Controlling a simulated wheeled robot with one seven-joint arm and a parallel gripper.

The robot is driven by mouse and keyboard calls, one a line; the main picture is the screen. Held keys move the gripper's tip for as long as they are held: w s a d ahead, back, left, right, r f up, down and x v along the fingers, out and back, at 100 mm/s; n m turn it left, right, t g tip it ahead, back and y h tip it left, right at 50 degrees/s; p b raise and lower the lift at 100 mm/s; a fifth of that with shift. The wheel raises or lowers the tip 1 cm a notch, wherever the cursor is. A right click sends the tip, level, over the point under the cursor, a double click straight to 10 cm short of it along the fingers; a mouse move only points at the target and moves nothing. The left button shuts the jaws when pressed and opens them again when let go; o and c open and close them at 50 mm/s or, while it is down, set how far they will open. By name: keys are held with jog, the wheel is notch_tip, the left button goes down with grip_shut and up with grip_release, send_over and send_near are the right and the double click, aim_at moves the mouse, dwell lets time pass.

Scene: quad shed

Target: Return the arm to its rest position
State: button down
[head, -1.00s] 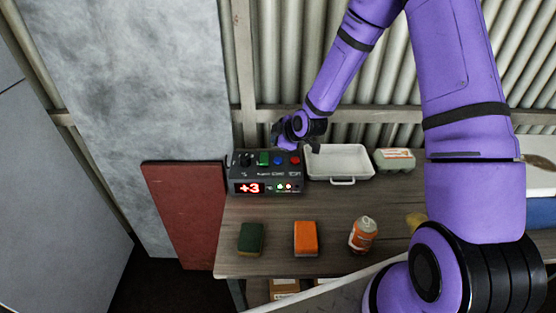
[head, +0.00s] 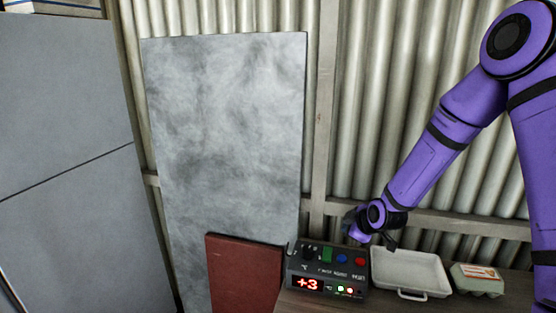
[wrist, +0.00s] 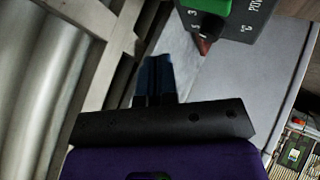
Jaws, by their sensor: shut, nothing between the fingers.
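My purple arm reaches down from the upper right in the head view. My gripper (head: 391,246) is at the back of the bench, by the gap between the control box and the white tray, and looks a little above them. In the wrist view my gripper's dark fingers (wrist: 154,75) are together, with nothing between them. The dark control box (head: 326,272) has a green switch, a blue button, a red button and a red display reading +3. A corner of the control box also shows in the wrist view (wrist: 246,20).
A white tray (head: 410,272) and an egg carton (head: 477,280) stand right of the box. A red board (head: 244,275) and a tall grey panel (head: 225,130) lean left of the bench. A grey cabinet (head: 65,160) stands at far left. Corrugated wall (head: 375,100) is close behind.

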jog(key=s+d+r+m+g+h, duration=0.1)
jog(key=s+d+r+m+h, duration=0.15)
jog(key=s+r, duration=0.65)
jog(key=s+d+r+m+h, duration=0.15)
jog(key=s+r+m, duration=0.3)
jog(key=r, duration=0.85)
jog(key=s+d+r+m+g, duration=0.1)
jog(key=s+r+m, duration=0.2)
jog(key=s, duration=0.8)
jog(key=s+d+r+m+y, duration=0.1)
jog(key=s+r+m, duration=0.2)
jog(key=s+r, duration=0.3)
jog(key=s, duration=0.5)
jog(key=shift+s+d+r+g, duration=0.15)
jog(key=shift+s+d+g, duration=0.05)
jog(key=shift+s+g, duration=0.2)
